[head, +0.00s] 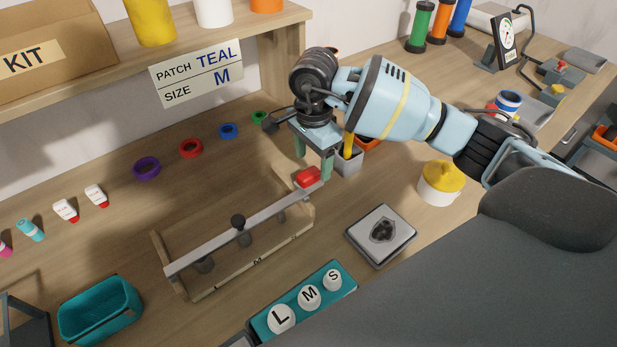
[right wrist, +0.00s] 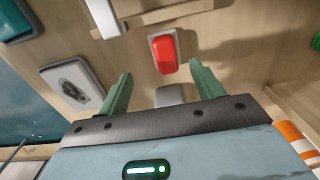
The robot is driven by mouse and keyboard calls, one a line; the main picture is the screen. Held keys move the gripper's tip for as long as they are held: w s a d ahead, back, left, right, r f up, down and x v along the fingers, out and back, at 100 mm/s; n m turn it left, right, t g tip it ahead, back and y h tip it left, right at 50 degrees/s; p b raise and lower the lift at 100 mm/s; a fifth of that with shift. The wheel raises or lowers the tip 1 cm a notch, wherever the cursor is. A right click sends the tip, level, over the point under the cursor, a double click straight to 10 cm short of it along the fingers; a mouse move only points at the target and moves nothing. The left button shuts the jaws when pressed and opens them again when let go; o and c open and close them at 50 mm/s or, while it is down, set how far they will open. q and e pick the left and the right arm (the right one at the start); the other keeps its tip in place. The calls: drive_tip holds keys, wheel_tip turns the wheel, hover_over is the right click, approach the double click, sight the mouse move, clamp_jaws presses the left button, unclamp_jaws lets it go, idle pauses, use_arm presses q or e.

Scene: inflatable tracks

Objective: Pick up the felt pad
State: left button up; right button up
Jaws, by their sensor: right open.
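I see nothing plainly marked as the felt pad. A small red block with a pale underside (head: 308,178) shows at the right end of a grey bar (head: 225,238); it may be the pad, but I cannot be sure. In the right wrist view the red block (right wrist: 163,53) lies ahead, between the lines of the two fingers. My right gripper (head: 314,163) is open and empty, pointing down just above the block; its green fingers also show in the right wrist view (right wrist: 160,90). No contact is visible. My left gripper is not in view.
The grey bar lies over a wooden fixture (head: 230,283). A square pale tray with a dark lump (head: 363,233), a grey cup (head: 348,163) and a yellow-topped jar (head: 440,188) are nearby. The shelf (head: 200,50) stands behind.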

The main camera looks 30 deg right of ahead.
sight(309, 173)
drive_tip(key=shift+w+f, duration=0.1)
drive_tip(key=shift+f, duration=0.6)
drive_tip(key=f, duration=0.4)
drive_tip(key=shift+w+a+f, duration=0.2)
drive_tip(key=shift+w, duration=0.15)
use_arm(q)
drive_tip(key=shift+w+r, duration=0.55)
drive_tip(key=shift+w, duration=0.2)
use_arm(e)
drive_tip(key=c, duration=1.1)
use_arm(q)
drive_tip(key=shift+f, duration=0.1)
use_arm(e)
drive_tip(key=shift+o, duration=0.2)
